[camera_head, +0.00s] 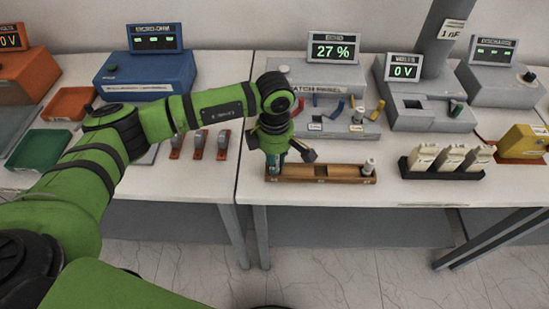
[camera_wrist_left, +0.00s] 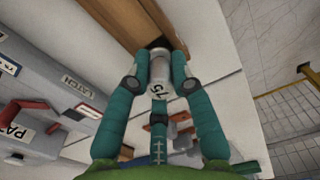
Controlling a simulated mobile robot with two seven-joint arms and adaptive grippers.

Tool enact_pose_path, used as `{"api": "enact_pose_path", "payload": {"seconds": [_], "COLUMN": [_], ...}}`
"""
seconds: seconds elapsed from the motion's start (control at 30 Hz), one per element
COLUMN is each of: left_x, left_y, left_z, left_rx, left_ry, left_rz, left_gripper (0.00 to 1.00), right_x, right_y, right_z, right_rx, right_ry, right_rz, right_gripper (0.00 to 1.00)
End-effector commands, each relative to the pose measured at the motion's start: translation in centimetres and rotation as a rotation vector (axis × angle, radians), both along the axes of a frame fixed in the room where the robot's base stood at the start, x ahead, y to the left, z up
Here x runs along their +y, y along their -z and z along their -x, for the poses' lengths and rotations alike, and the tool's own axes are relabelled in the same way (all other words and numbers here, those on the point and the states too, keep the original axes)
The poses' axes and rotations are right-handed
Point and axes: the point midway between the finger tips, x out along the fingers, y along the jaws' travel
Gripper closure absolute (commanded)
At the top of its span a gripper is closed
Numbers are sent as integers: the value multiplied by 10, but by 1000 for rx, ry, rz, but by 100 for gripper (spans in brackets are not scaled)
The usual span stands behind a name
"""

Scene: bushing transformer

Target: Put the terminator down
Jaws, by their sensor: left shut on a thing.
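The terminator (camera_wrist_left: 160,70) is a small pale cylinder marked "75". In the left wrist view it stands between the two teal fingers of my left gripper (camera_wrist_left: 159,80), which is shut on it. In the head view my left gripper (camera_head: 275,166) points down at the left end of a wooden rack (camera_head: 320,180), and its fingers hide the terminator. The wrist view shows a dark opening in the rack (camera_wrist_left: 120,22) at the terminator's far end; I cannot tell how deep it sits. My right gripper is not in view.
Another small grey cylinder (camera_head: 369,167) stands in the rack's right end. The patch panel (camera_head: 310,85) with coloured plugs is close behind. A black tray (camera_head: 443,174) of cream blocks is to the right. Bare table lies between rack and tray.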

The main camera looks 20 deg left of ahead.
Motion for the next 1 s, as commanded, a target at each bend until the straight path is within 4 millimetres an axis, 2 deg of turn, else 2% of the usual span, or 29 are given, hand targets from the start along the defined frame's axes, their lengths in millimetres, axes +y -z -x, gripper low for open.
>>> {"api": "enact_pose_path", "payload": {"seconds": [0.03,0.07,0.1,0.13,0.53,0.6,0.67,1.0], "left_x": [0,0,0,0,0,0,0,-1], "left_y": [3,3,2,2,-3,-7,-16,-88], "left_z": [0,0,0,0,0,-1,-1,-1], "left_rx": [0,0,0,0,0,-2,-5,-5], "left_ry": [0,0,0,0,0,1,1,1], "left_rz": [0,0,0,0,0,2,1,0], "left_gripper": [100,73,57,53,53,53,53,53], "right_x": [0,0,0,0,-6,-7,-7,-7], "right_y": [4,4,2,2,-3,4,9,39], "right_z": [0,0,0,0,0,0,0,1], "right_rx": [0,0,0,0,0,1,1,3], "right_ry": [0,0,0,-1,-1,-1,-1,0], "right_rz": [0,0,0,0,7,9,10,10], "right_gripper": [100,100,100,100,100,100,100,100]}}
